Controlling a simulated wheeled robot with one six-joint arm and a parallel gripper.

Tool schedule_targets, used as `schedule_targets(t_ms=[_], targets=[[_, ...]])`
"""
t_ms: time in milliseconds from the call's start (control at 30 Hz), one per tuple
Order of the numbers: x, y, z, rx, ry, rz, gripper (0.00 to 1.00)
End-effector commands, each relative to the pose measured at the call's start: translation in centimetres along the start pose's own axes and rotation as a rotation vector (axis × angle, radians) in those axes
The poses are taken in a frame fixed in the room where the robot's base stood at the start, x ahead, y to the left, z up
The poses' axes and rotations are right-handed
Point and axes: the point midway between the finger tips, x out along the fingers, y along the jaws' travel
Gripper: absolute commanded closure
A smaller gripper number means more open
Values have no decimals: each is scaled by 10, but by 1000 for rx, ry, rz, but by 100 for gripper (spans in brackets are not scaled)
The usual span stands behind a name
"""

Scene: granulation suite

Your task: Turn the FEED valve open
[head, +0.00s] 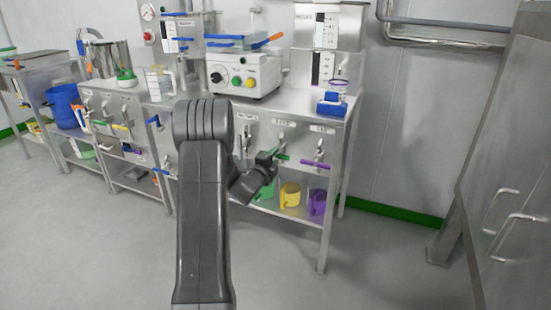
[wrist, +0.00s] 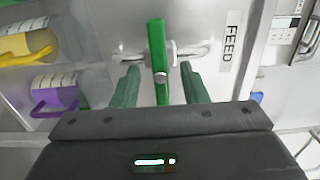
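The FEED valve has a green lever handle (wrist: 157,45), set crosswise to its metal pipe (wrist: 190,52). The FEED label (wrist: 230,42) is on the panel to the right in the wrist view. My gripper (wrist: 160,68) is open, with one finger on each side of the green handle and visible gaps between. In the head view my gripper (head: 269,158) is at the bench's front panel, by the green handle (head: 281,156). My arm hides part of the panel.
A valve with a purple handle (head: 315,165) is to the right. Yellow (head: 290,195) and purple (head: 317,203) jugs stand on the shelf below. A control box (head: 244,74) is on the bench. The floor at front right is clear.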

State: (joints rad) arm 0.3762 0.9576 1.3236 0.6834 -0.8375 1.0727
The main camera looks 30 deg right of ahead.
Motion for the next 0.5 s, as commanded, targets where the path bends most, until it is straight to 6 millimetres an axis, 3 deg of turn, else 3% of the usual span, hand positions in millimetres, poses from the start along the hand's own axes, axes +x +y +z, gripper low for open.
schedule_targets(t_ms=[200, 500], targets=[[17, 1, 0, -1, 0, 1, 60], [19, 0, 0, -1, -1, 0, 60]])
